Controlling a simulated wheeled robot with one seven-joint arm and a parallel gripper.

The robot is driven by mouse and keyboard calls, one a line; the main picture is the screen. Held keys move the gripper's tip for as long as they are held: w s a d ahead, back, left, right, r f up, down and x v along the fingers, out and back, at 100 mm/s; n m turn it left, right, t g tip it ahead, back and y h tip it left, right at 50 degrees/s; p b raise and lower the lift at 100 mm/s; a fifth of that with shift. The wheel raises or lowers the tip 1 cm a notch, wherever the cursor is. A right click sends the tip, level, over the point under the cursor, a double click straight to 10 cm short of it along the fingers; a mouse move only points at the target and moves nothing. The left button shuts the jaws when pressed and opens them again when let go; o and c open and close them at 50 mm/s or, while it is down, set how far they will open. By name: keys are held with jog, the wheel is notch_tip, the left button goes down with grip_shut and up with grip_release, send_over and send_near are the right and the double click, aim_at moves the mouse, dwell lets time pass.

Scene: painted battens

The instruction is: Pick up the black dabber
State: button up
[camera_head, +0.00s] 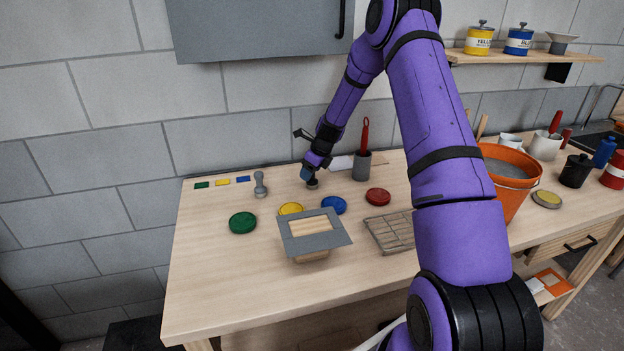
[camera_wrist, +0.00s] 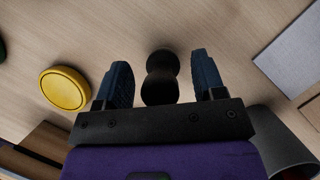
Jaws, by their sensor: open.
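The black dabber (camera_wrist: 161,72) stands on the table between the two blue fingers of my gripper (camera_wrist: 162,82) in the wrist view. A gap shows on each side of it, so the fingers are open and not touching it. In the head view my gripper (camera_head: 311,175) is low over the table near the wall, and the dabber (camera_head: 312,184) shows only as a small dark shape under it. The dabber's lower part is partly hidden by the gripper body in the wrist view.
A grey dabber (camera_head: 260,185) stands to the left. Yellow (camera_head: 290,209), blue (camera_head: 334,205), green (camera_head: 242,222) and red (camera_head: 378,197) round pads lie nearer the front. A grey cup (camera_head: 361,166) with a red-handled tool stands close on the right. A grey frame (camera_head: 337,237) sits in front.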

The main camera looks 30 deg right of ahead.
jog(key=shift+w+f, duration=0.1)
jog(key=shift+f, duration=0.1)
jog(key=c, duration=1)
jog(key=shift+r, duration=0.15)
jog(key=shift+r, duration=0.6)
notch_tip(320, 180, up, 2)
jog(key=shift+r, duration=0.2)
jog(key=s+d, duration=0.1)
jog(key=s, duration=0.4)
jog(key=s+d, duration=0.1)
jog(key=s, duration=0.4)
jog(key=s+d+r, duration=0.1)
jog(key=s, duration=0.4)
jog(key=shift+s+d, duration=0.3)
jog(key=shift+d, duration=0.1)
